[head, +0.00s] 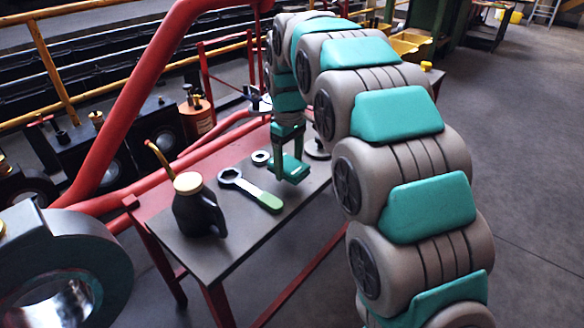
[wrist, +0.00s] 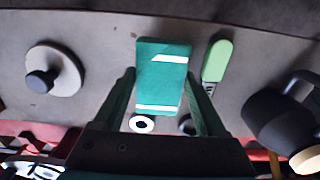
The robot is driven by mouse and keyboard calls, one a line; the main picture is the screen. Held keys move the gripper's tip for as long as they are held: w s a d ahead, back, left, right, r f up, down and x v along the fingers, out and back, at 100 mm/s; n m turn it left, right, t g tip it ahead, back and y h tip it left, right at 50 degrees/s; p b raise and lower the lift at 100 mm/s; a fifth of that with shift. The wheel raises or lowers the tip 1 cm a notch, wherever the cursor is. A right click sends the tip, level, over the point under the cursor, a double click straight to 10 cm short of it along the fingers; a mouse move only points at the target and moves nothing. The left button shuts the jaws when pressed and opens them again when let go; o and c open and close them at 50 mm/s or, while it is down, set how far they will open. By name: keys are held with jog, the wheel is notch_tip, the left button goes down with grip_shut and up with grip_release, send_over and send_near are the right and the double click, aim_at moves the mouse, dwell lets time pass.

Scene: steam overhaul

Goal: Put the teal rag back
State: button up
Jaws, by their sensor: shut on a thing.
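The teal rag (wrist: 161,72) is a folded flat rectangle with white stripes, at the middle of the wrist view. My gripper (wrist: 160,78) is shut on it, with one finger along each side. In the head view my gripper (head: 290,170) points down near the far end of the grey bench top (head: 238,240). The rag is low over the bench; I cannot tell whether it touches the top. In the head view the rag is hard to tell apart from my teal fingers.
A green-handled wrench (head: 250,188) lies beside my gripper, with a small metal ring (head: 261,157) behind it. A black oil can (head: 198,210) stands nearer. A pale disc with a dark knob (wrist: 55,72) is on the other side. Red pipes (head: 135,100) run behind the bench.

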aim_at(292, 170)
jog(key=shift+w+d+f, duration=0.1)
jog(key=shift+w+d, duration=0.1)
jog(key=shift+w, duration=0.35)
jog(key=shift+w+d+f, duration=0.1)
jog(key=shift+w+d, duration=0.05)
jog(key=shift+w, duration=0.4)
jog(key=shift+f+p, duration=0.3)
jog(key=shift+f, duration=1.35)
jog(key=shift+f, duration=0.15)
jog(key=o, duration=1.2)
jog(key=shift+o, duration=0.2)
notch_tip(292, 170, up, 11)
jog(key=shift+r, duration=0.65)
jog(key=shift+s, duration=0.1)
